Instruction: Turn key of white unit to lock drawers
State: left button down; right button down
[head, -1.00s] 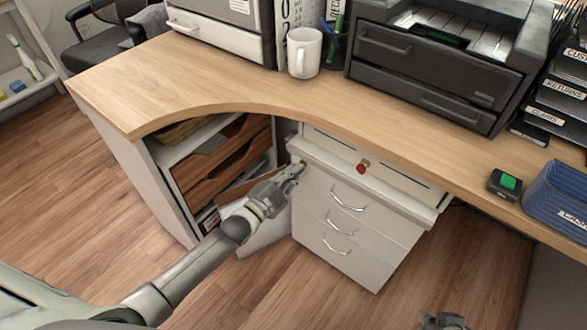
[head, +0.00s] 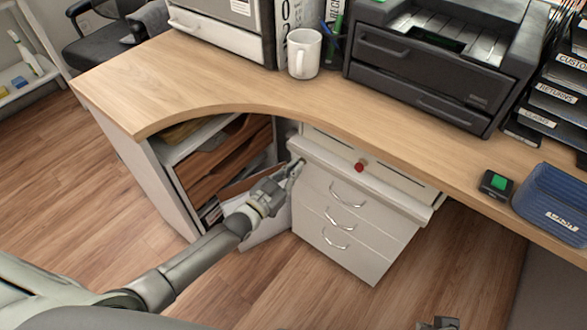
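The white drawer unit (head: 324,203) stands under the desk, with several silver handles on its front. Its top part juts forward as a pale ledge. A small key with a red head (head: 359,167) shows at the ledge's middle, close under the desk edge; its turn angle is too small to read. My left gripper (head: 296,168) is at the unit's upper left front corner, left of the key and apart from it. Whether its fingers touch the unit or are closed is unclear. My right gripper (head: 437,324) only just shows at the bottom edge.
The wooden desk (head: 190,75) overhangs the unit. On it stand a white mug (head: 304,53), a black printer (head: 420,80), a small device with a green button (head: 496,183) and a blue basket (head: 555,205). Open shelves (head: 215,165) are left of the unit. The floor in front is clear.

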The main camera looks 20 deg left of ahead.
pick_arm(q)
jog(key=shift+n, duration=0.5)
pick_arm(e)
jog(key=shift+w+f, duration=0.25)
jog(key=shift+w, duration=0.15)
pick_arm(q)
jog(key=c, duration=1.7)
grip_release()
pick_arm(e)
jog(key=shift+s+a+f, duration=0.1)
jog(key=shift+s+f, duration=0.05)
jog(key=shift+s, duration=0.15)
pick_arm(q)
jog(key=shift+s, duration=0.1)
